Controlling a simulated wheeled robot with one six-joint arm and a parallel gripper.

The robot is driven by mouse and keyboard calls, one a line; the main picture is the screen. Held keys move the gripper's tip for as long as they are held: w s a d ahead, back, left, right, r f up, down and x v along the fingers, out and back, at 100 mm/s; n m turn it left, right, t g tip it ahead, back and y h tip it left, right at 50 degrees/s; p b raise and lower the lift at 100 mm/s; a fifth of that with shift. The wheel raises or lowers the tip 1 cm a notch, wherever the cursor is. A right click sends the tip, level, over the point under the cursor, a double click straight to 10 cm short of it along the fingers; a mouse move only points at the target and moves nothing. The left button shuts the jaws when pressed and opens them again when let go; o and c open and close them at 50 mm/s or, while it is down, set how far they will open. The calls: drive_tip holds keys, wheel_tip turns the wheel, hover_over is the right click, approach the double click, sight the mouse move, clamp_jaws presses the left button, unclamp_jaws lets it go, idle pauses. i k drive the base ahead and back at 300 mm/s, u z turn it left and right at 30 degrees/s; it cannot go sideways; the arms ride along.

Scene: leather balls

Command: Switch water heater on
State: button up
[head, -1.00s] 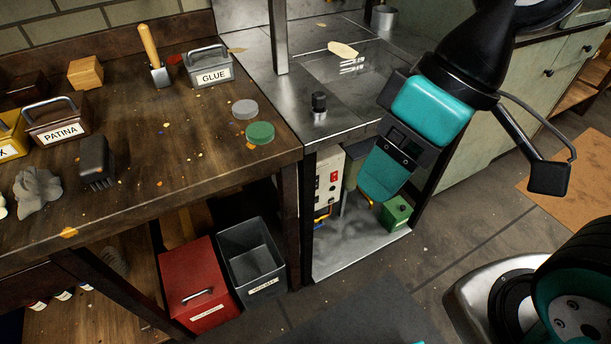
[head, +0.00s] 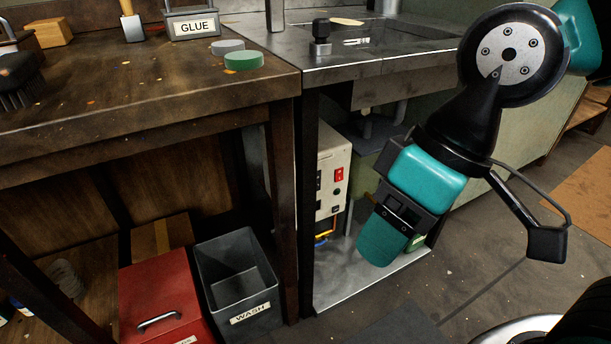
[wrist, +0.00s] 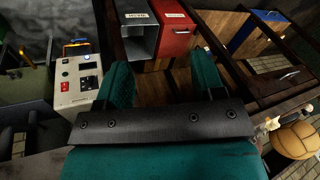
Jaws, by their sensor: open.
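The water heater looks to be the pale control box (head: 325,190) under the metal sink counter in the head view. In the head view the fingers overlap.
The workbench (head: 150,110) stands left of the box, its leg near the cabinet opening. The metal counter (head: 390,62) overhangs the box. A grey WASH bin (head: 240,310) and a red box (head: 160,290) stand below the bench. The floor in front of the cabinet is open.

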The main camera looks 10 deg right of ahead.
sight(339, 172)
drive_tip(key=z, duration=1.4)
drive_tip(key=i, duration=1)
drive_tip(key=u, duration=1.9)
